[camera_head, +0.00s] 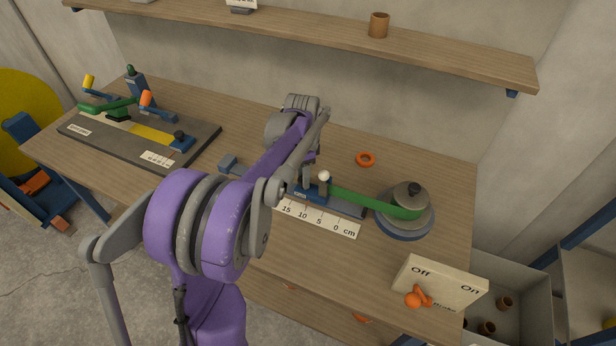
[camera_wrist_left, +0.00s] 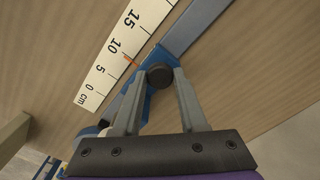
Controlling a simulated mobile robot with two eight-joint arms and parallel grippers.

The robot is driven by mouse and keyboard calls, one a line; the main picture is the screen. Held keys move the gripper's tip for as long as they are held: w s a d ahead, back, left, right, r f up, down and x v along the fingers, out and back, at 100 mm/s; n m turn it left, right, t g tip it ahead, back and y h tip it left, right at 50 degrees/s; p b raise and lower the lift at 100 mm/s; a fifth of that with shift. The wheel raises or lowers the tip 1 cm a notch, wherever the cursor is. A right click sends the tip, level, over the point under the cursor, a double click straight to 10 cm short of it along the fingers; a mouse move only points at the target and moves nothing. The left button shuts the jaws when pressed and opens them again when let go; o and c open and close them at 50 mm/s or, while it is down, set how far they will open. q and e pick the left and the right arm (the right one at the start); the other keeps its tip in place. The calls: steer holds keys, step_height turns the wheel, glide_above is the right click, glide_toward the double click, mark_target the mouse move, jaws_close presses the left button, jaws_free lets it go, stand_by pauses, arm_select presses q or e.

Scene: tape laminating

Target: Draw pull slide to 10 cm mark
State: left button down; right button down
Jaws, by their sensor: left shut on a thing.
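The blue pull slide (camera_head: 314,194) sits on a grey rail beside a white scale (camera_head: 318,220) marked 15 to 0 cm. In the left wrist view, its orange pointer (camera_wrist_left: 130,61) lies at about the 10 mark of the scale (camera_wrist_left: 103,69). My left gripper (camera_wrist_left: 160,80) is shut on the slide's dark round knob (camera_wrist_left: 159,75). In the head view this gripper (camera_head: 314,181) is at the slide, partly hidden by my arm. Green tape (camera_head: 368,203) runs from the slide to the grey reel (camera_head: 409,197). My right gripper is not in view.
An Off/On box (camera_head: 440,284) with an orange lever stands at the front right. A dark board (camera_head: 198,145) with a green-armed device is at the left. An orange ring (camera_head: 366,159) lies behind the rail. A shelf (camera_head: 300,38) hangs above.

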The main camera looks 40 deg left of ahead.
arm_select(q)
steer(key=shift+c, duration=2.3)
jaws_free()
step_height(320, 180, up, 11)
steer(key=shift+f, duration=0.1)
steer(key=s+d+f+n+t, duration=0.2)
steer(key=s+d+f, duration=0.1)
steer(key=s+d, duration=0.3)
steer(key=s+d+f+n+t, duration=0.1)
steer(key=s+d+f+n, duration=0.1)
steer(key=s+d, duration=0.4)
steer(key=s+d+f+n+t, duration=0.2)
steer(key=s+d+f, duration=0.3)
steer(key=d, duration=0.3)
steer(key=shift+s+t, duration=0.3)
steer(key=shift+s, duration=0.15)
